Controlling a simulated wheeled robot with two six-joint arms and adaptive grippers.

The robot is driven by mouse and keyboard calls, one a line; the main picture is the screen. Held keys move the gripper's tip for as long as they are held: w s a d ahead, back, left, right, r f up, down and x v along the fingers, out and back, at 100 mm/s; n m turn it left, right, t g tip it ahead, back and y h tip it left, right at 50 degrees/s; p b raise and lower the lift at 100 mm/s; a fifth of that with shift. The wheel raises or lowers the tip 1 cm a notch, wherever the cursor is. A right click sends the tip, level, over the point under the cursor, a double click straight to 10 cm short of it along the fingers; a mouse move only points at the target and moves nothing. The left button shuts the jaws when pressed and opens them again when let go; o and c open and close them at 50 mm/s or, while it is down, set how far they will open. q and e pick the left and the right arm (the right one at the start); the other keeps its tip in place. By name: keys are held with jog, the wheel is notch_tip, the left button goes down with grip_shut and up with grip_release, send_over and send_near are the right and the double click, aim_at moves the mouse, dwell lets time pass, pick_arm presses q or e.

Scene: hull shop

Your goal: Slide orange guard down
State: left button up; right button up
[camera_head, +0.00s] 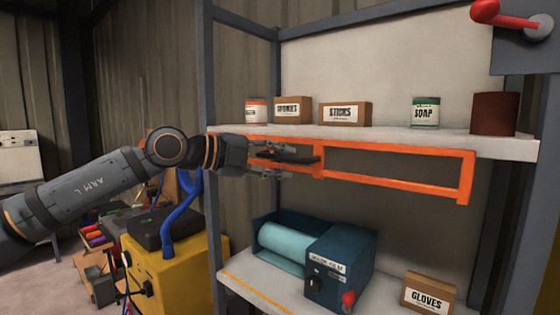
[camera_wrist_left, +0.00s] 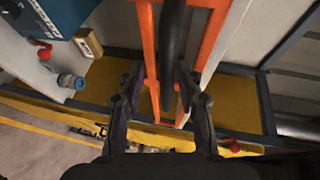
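The orange guard (camera_head: 395,182) is a long rectangular frame just below the front edge of the upper shelf. It has a dark bar-like handle (camera_head: 290,156) near its left part. My left gripper (camera_head: 280,160) is at this handle, coming from the left. In the left wrist view the fingers of my left gripper (camera_wrist_left: 160,78) are apart, one on each side of the dark handle (camera_wrist_left: 172,45), with orange bars of the guard (camera_wrist_left: 148,50) close by. I see a gap beside the handle, so the fingers do not look closed on it. My right gripper is not in view.
The upper shelf (camera_head: 400,140) holds small boxes and cans. The lower shelf (camera_head: 255,285) holds a blue machine (camera_head: 340,262) with a pale roll and a gloves box (camera_head: 428,293). Grey posts frame the rack. A yellow cabinet (camera_head: 185,255) stands below my left arm.

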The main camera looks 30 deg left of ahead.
pick_arm(q)
jog(key=shift+r, duration=0.15)
jog(key=shift+a+r, duration=0.1)
jog(key=shift+r, duration=0.4)
notch_tip(320, 180, up, 9)
jog(key=shift+f, duration=0.1)
jog(key=b+v, duration=0.3)
jog(key=v, duration=0.9)
jog(key=shift+b, duration=0.3)
dwell(0.5)
